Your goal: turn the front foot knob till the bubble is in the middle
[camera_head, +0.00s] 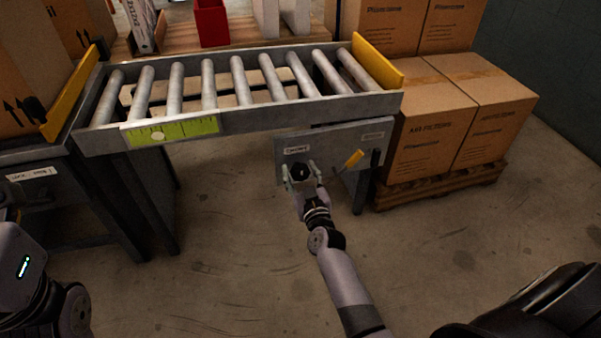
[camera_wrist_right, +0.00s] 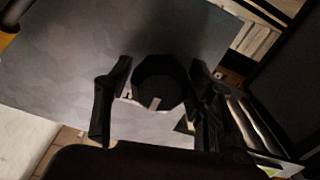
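A black faceted knob (camera_head: 299,172) sits on the grey panel (camera_head: 340,140) under the roller conveyor. It also shows in the right wrist view (camera_wrist_right: 158,82), with a pale mark near its lower edge. My right gripper (camera_head: 302,174) is at the knob, one finger on each side. In the wrist view the fingers stand apart with a gap to the knob, so the gripper (camera_wrist_right: 160,85) looks open around it. A yellow-green level strip (camera_head: 195,128) is on the conveyor's front rail. Its pale bubble (camera_head: 158,135) appears left of the middle. My left gripper is out of view.
Boxes labelled air filters (camera_head: 428,128) stand on a pallet at right. The roller conveyor (camera_head: 240,80) above carries no box. The floor in front is clear.

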